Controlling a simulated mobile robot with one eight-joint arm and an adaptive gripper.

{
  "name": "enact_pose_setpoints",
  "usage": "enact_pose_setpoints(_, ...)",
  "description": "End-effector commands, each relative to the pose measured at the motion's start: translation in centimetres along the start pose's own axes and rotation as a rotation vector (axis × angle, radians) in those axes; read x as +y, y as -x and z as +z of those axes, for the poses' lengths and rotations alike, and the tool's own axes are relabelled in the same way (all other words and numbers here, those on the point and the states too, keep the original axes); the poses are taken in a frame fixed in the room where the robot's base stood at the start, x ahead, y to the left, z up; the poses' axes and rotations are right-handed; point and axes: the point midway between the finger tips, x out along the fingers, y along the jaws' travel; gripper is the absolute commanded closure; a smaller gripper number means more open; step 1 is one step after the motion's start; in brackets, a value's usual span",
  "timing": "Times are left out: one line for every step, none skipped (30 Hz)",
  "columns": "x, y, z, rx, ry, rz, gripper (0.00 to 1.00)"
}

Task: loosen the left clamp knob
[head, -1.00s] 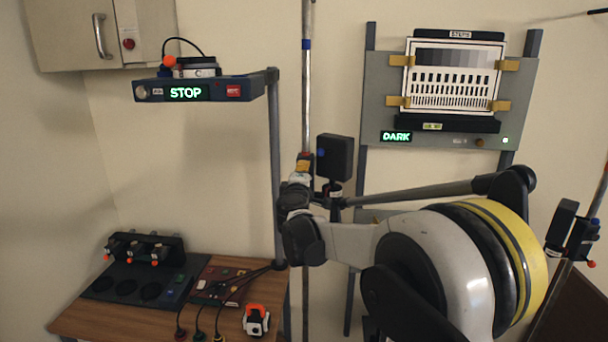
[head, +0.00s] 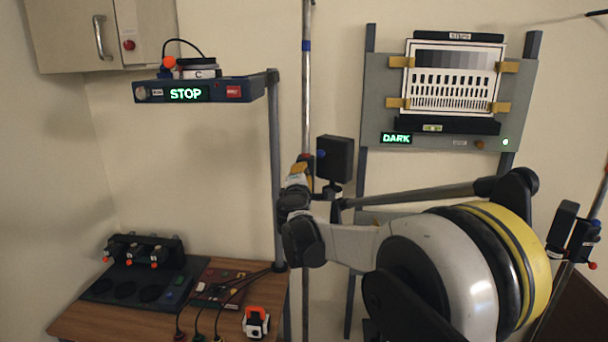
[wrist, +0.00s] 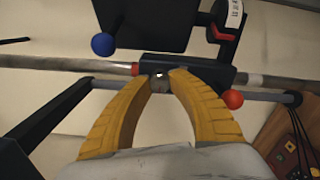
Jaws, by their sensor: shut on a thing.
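The left clamp is a dark block (wrist: 188,68) on the upright pole, which runs across the wrist view. My gripper (wrist: 163,76) has its two yellow fingers shut around a small grey clamp knob (wrist: 160,85) with a pale mark on its end. The fingertips are at the clamp block. In the head view my gripper (head: 300,167) is at the left pole, and my wrist hides most of the clamp and the knob. A blue ball (wrist: 103,44) and a red ball (wrist: 232,99) sit to either side of the fingers.
A dark box-shaped head (head: 335,158) is beside the clamp. The left pole (head: 307,90) rises above it. A chart board (head: 384,80) reading DARK stands behind to the right. The shelf (head: 200,90) reads STOP. A wooden bench (head: 70,322) with cables is lower left.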

Motion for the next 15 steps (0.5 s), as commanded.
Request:
enact_pose_setpoints(0.02, 0.00, -0.01, 0.000, 0.001, 0.000, 1.00)
enact_pose_setpoints(0.02, 0.00, -0.01, 0.000, 0.001, 0.000, 1.00)
enact_pose_setpoints(0.01, 0.00, -0.01, 0.000, 0.001, 0.000, 1.00)
enact_pose_setpoints(0.01, 0.00, -0.01, 0.000, 0.001, 0.000, 1.00)
enact_pose_setpoints(0.01, 0.00, -0.01, 0.000, 0.000, 0.000, 0.67)
enact_pose_setpoints(0.01, 0.00, -0.01, 0.000, 0.000, 0.000, 0.55)
enact_pose_setpoints(0.01, 0.00, -0.01, 0.000, 0.000, 0.000, 0.52)
enact_pose_setpoints(0.01, 0.00, -0.01, 0.000, 0.000, 0.000, 0.52)
enact_pose_setpoints(0.01, 0.00, -0.01, 0.000, 0.000, 0.000, 0.52)
enact_pose_setpoints(0.01, 0.00, -0.01, 0.000, 0.000, 0.000, 0.52)
enact_pose_setpoints(0.01, 0.00, -0.01, 0.000, 0.000, 0.000, 0.52)
enact_pose_setpoints(0.01, 0.00, -0.01, 0.000, 0.000, 0.000, 0.52)
enact_pose_setpoints(0.01, 0.00, -0.01, 0.000, 0.000, 0.000, 0.52)
enact_pose_setpoints(0.00, 0.00, -0.01, 0.000, 0.000, 0.000, 0.52)
enact_pose_setpoints(0.01, 0.04, -0.01, 0.000, 0.000, 0.000, 0.52)
